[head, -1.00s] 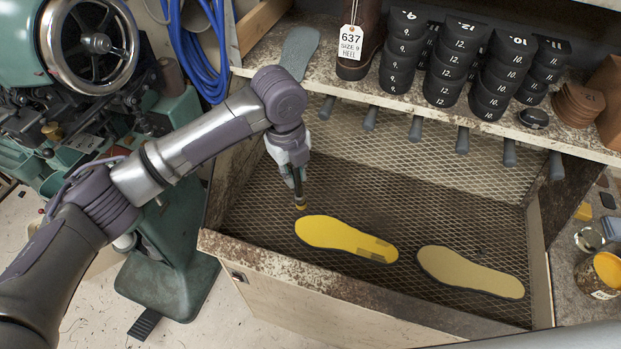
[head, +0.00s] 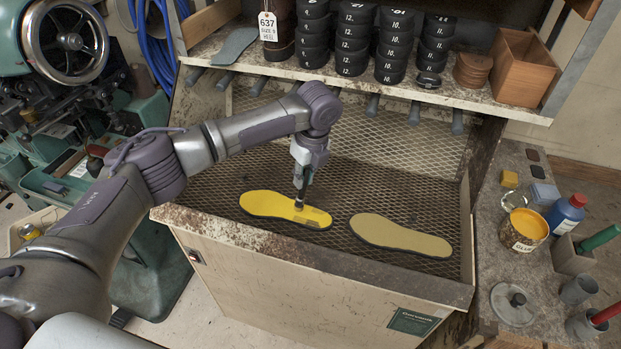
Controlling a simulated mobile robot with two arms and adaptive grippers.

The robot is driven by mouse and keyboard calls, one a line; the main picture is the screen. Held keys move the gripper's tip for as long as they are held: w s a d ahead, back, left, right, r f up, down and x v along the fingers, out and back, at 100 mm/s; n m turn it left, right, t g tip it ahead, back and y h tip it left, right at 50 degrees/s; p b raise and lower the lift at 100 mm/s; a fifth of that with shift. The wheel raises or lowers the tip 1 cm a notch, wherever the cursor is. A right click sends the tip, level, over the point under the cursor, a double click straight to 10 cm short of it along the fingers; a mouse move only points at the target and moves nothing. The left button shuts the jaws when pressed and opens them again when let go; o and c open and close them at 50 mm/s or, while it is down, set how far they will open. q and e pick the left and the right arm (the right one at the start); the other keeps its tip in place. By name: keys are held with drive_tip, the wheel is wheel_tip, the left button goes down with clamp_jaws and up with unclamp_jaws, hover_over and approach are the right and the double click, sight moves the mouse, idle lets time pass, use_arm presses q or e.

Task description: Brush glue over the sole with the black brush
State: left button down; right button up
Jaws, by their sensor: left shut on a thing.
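A sole (head: 265,204) lies flat on the mesh bed of the bench, mostly covered in bright yellow. A duller brownish patch shows at its right end. My left gripper (head: 303,172) is shut on the black brush (head: 301,189) and holds it roughly upright, bristles down. The brush tip is at the sole's right half, beside the dull patch; it looks to be touching or just above the surface. A second sole (head: 400,237), plain tan, lies to the right. An open glue can (head: 525,228) with yellow glue stands on the side counter (head: 508,183). My right gripper is not in view.
A shelf (head: 345,80) with stacked black heels (head: 352,42) overhangs the back of the mesh bed. Several grey handles (head: 373,104) stick out beneath it. A blue bottle (head: 567,212) and a round lid (head: 514,300) are on the right counter. A green machine (head: 70,100) stands at left.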

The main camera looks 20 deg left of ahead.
sight(303, 189)
use_arm(q)
wheel_tip(303, 189, down, 4)
drive_tip(key=b, duration=0.3)
drive_tip(key=shift+a+f+b, duration=0.15)
drive_tip(key=shift+f+b, duration=0.05)
drive_tip(key=shift+b, duration=0.1)
drive_tip(key=w+d+b, duration=0.2)
drive_tip(key=w+d, duration=0.2)
drive_tip(key=w, duration=0.1)
drive_tip(key=shift+w+r, duration=0.1)
drive_tip(key=shift+r, duration=0.05)
